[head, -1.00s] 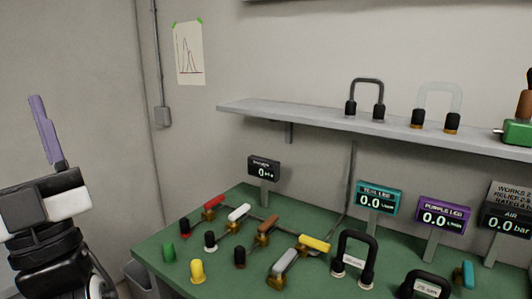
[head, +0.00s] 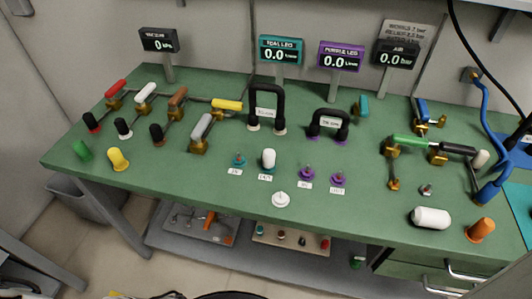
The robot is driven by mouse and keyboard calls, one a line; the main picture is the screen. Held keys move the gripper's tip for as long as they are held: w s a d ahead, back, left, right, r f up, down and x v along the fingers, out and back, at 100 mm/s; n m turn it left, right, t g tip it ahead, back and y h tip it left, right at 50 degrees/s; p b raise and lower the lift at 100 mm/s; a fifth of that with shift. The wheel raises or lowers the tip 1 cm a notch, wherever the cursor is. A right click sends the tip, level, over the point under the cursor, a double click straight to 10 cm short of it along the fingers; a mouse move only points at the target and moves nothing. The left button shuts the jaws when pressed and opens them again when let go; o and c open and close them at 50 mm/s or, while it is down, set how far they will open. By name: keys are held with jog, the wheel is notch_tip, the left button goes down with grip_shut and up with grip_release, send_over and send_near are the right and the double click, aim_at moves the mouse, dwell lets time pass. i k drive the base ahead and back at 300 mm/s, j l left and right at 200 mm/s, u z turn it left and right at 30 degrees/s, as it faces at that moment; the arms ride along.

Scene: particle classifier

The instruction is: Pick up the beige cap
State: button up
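No cap shows a clear beige at this size. The closest is a small cream cylinder (head: 480,158) at the right of the green bench, beside the black-handled fitting and the blue hose. An off-white cap (head: 268,158) stands upright on a teal-based fitting near the middle. I cannot tell for certain which one is the beige cap. My gripper is not in view.
The green bench (head: 215,178) also holds yellow (head: 118,159), green (head: 82,150) and orange (head: 481,230) caps. Several coloured valve handles and two black U-shaped pieces stand behind. Displays line the back. A shelf (head: 290,262) below holds trays.

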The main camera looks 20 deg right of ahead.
aim_at(477, 161)
jog(key=z, duration=1.95)
jog(key=k+j+z, duration=0.15)
jog(key=k+j, duration=0.2)
jog(key=i+j, duration=0.2)
jog(key=j, duration=0.2)
jog(key=i+j+z, duration=0.1)
jog(key=j, duration=0.25)
jog(key=i+j, duration=0.3)
jog(key=j+z, duration=0.05)
jog(key=j, duration=0.05)
